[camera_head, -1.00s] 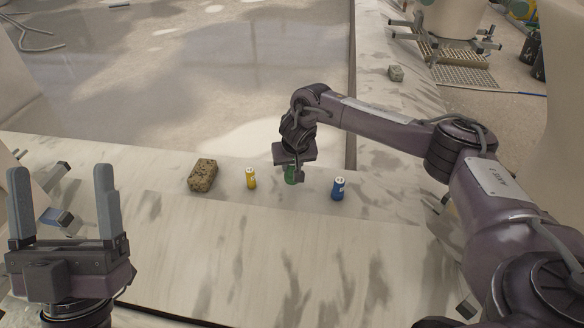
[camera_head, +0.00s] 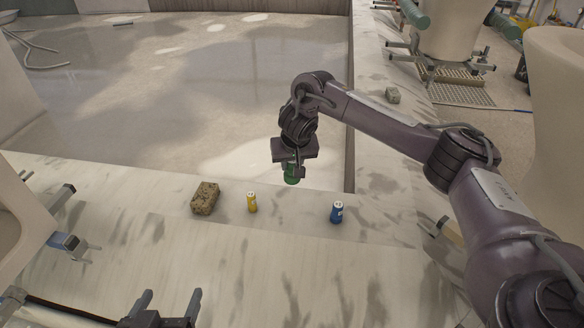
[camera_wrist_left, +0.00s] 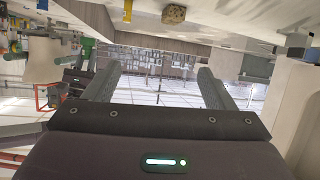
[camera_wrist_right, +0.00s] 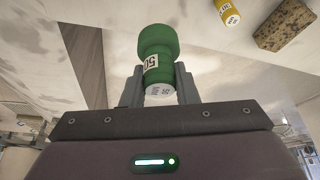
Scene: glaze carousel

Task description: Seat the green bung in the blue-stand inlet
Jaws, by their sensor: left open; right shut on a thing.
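The green bung (camera_head: 291,178) is held in my right gripper (camera_head: 292,168), which points down above the bench near its back edge. In the right wrist view the bung (camera_wrist_right: 154,46) is a green cylinder with a wider far end and a white number label, pinched between the fingers (camera_wrist_right: 158,88). My left gripper (camera_head: 168,296) is open and empty at the bottom of the head view; its spread fingers (camera_wrist_left: 157,75) show in the left wrist view. A blue-tipped stand fitting (camera_head: 66,242) juts from a pale vessel at the left. I cannot make out an inlet opening there.
A yellow cylinder (camera_head: 252,202) and a blue cylinder (camera_head: 337,212) stand on the bench, with a speckled sponge-like block (camera_head: 205,198) left of them. A small grey block (camera_head: 393,95) lies farther back. The bench front (camera_head: 240,265) is mostly clear.

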